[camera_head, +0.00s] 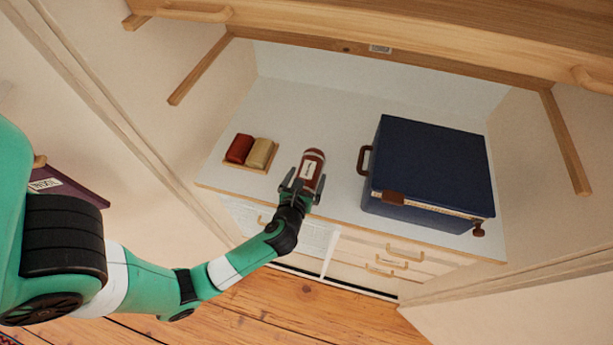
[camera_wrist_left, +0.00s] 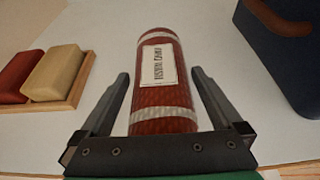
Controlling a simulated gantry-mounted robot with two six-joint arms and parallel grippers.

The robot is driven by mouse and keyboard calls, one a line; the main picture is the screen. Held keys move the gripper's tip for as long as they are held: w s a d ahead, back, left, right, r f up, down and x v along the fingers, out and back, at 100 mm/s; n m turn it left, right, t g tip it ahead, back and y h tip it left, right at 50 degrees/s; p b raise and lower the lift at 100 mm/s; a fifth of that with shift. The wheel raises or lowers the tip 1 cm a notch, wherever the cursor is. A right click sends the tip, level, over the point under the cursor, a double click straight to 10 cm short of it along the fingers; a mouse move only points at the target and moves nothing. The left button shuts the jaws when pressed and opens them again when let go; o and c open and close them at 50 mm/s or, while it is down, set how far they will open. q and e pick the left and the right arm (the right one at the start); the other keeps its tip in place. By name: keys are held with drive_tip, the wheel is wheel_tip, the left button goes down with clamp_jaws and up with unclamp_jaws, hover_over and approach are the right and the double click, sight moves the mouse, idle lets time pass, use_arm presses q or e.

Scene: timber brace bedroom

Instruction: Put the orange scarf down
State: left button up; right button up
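A dark red, knitted-looking roll (camera_head: 313,163) with pale bands and a white label is near the front edge of the white surface, between the small tray and the blue case. It fills the middle of the left wrist view (camera_wrist_left: 158,97). Nothing plainly orange shows; I cannot tell whether this roll is the scarf. My left gripper (camera_head: 304,184) is at the roll's near end, one finger on each side. In the left wrist view its fingers (camera_wrist_left: 160,76) stand open with a gap on both sides of the roll. My right gripper is not in view.
A wooden tray (camera_head: 248,167) holds a red and a tan roll at left. A dark blue case (camera_head: 432,165) with a brown handle stands at right. A wooden shelf (camera_head: 400,35) crosses above. Drawers (camera_head: 385,262) lie below. The white surface is clear behind the roll.

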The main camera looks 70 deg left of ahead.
use_arm(q)
drive_tip(key=shift+r, duration=0.25)
drive_tip(key=v, duration=1.2)
